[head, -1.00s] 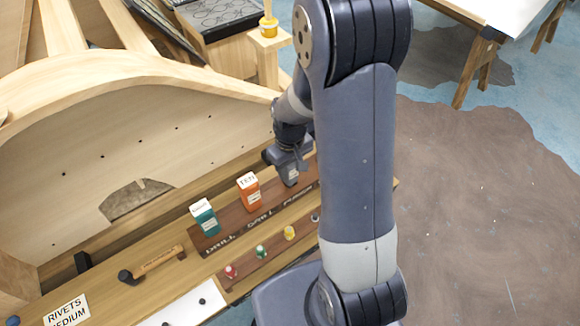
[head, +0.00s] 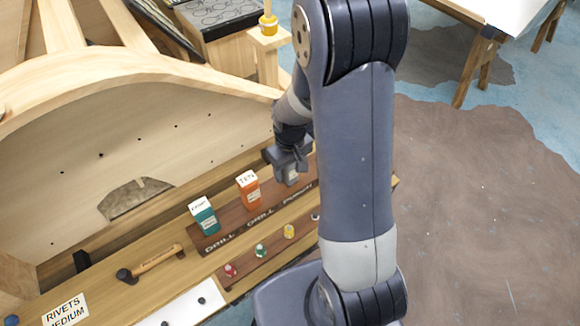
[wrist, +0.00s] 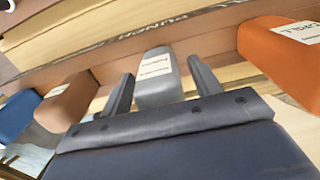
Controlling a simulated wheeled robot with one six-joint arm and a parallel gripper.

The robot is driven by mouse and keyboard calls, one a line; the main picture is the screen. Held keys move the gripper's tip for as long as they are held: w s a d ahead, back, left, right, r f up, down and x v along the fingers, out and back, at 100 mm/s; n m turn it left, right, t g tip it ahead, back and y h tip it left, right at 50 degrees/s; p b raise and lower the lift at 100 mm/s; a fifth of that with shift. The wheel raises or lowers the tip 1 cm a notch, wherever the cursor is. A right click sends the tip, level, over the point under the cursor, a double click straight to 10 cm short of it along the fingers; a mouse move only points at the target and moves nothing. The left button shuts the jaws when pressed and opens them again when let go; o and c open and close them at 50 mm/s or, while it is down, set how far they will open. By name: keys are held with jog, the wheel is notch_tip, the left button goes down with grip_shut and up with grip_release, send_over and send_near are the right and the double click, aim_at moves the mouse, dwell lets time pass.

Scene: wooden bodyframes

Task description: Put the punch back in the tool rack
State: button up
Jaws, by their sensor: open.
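The punch is a grey block with a white label, seen between my fingers in the wrist view (wrist: 155,85). It stands beside the upside-down word PUNCH on the tool rack. In the head view the punch (head: 292,176) shows just below my gripper (head: 288,166), partly hidden by it. My gripper in the wrist view (wrist: 162,95) is open, with one finger on each side of the punch and gaps visible. The tool rack (head: 222,252) is a dark brown strip with DRILL, DRILL and PUNCH labels. How deep the punch sits is hidden.
An orange drill (head: 248,192) and a teal drill (head: 204,217) stand left of the punch. In the wrist view a brown tool (wrist: 68,102) and a blue tool (wrist: 14,115) stand on the other side. Small coloured items (head: 289,231) stand in front, and a curved wooden frame (head: 130,75) rises behind.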

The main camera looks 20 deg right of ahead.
jog(key=shift+r, duration=0.1)
jog(key=shift+r+p, duration=0.45)
jog(key=shift+r, duration=0.1)
notch_tip(320, 180, up, 12)
jog(key=shift+f, duration=0.25)
jog(key=shift+f, duration=0.1)
notch_tip(320, 180, down, 13)
jog(key=shift+r+b, duration=0.1)
jog(key=shift+b, duration=0.5)
jog(key=shift+r+p, duration=0.4)
